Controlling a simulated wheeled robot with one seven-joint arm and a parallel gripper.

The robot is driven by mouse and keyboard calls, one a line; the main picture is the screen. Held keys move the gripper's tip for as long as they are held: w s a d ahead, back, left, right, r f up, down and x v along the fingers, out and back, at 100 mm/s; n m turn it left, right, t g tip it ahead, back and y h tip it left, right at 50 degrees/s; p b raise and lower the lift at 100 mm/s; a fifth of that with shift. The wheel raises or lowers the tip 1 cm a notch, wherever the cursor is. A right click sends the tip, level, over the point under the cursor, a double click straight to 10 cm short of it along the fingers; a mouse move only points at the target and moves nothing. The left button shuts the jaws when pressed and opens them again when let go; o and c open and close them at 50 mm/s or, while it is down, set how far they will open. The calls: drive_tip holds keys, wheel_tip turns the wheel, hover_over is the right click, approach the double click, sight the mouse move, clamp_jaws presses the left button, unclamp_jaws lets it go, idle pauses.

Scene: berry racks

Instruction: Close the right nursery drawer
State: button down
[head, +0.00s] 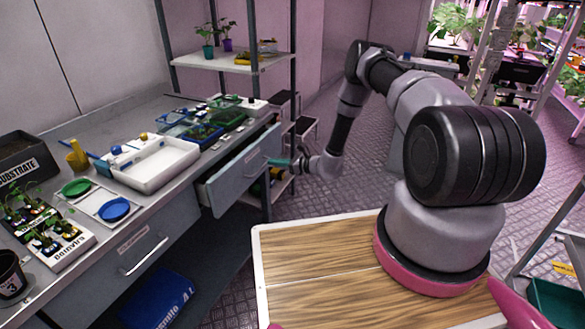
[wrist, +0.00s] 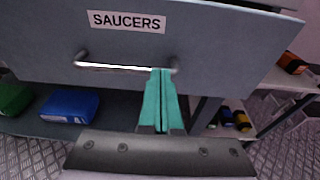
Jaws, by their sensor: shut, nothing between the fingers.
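The right nursery drawer (head: 240,170) stands pulled out from under the bench in the head view. In the wrist view its grey front (wrist: 225,55) carries a SAUCERS label (wrist: 127,21) and a metal bar handle (wrist: 110,67). My gripper (wrist: 162,72) has its teal fingers together and empty. Its fingertips overlap the right end of the handle in the wrist view; I cannot tell whether they touch it. In the head view my gripper (head: 277,162) is at the outer side of the drawer front.
The left drawer (head: 140,250) appears shut. A white tray (head: 150,175), blue and green trays and seedlings stand on the bench (head: 70,140). A shelf rack (head: 230,62) stands behind the open drawer. A blue bag (head: 160,300) lies beneath the bench. The metal floor to the right is partly clear.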

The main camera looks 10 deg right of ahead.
sight(260, 157)
drive_tip(key=x, duration=0.3)
drive_tip(key=r+x, duration=0.1)
drive_tip(key=x, duration=0.2)
drive_tip(key=shift+w+a, duration=0.15)
drive_tip(key=shift+a, duration=0.05)
drive_tip(key=shift+w+a+r, duration=0.15)
drive_tip(key=shift+a+r, duration=0.05)
drive_tip(key=shift+a, duration=0.05)
